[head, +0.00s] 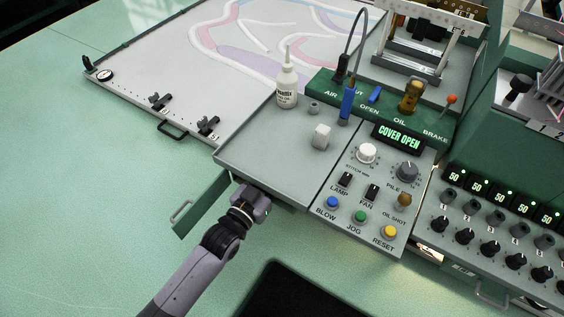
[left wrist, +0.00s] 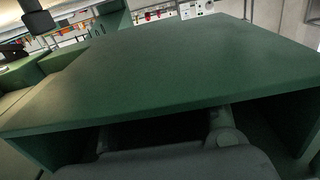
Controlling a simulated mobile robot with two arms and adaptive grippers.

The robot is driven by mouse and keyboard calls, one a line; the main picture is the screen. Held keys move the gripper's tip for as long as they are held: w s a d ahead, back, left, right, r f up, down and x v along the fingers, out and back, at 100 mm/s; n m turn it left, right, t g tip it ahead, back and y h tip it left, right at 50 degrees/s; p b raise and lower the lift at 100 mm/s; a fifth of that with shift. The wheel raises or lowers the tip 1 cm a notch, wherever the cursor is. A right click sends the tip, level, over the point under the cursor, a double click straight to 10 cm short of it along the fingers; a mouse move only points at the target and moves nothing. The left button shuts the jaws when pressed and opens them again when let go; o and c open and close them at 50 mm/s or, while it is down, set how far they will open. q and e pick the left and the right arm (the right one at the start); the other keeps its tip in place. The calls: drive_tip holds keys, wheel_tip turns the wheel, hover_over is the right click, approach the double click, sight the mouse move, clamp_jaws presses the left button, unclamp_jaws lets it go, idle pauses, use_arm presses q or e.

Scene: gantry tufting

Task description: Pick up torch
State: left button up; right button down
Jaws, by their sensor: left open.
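No torch can be made out in either view. My left gripper (left wrist: 160,136) is open, with its fingers reaching under a green panel (left wrist: 180,70) in the left wrist view. The space between and beyond the fingers is dark, and I cannot tell what is in it. In the head view my left gripper (head: 252,203) is at the front edge of the grey console tray (head: 250,150), its fingertips hidden. A green drawer or door front (head: 205,205) with a metal handle stands out just left of it. My right gripper is not in view.
On the console stand a white bottle (head: 286,85), a white block (head: 321,136), knobs and buttons, and a display (head: 400,136) reading "COVER OPEN". A patterned board (head: 200,70) lies behind left. The green floor (head: 80,200) at left is clear.

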use_arm(q)
drive_tip(key=shift+c, duration=0.3)
clamp_jaws()
idle(0.4)
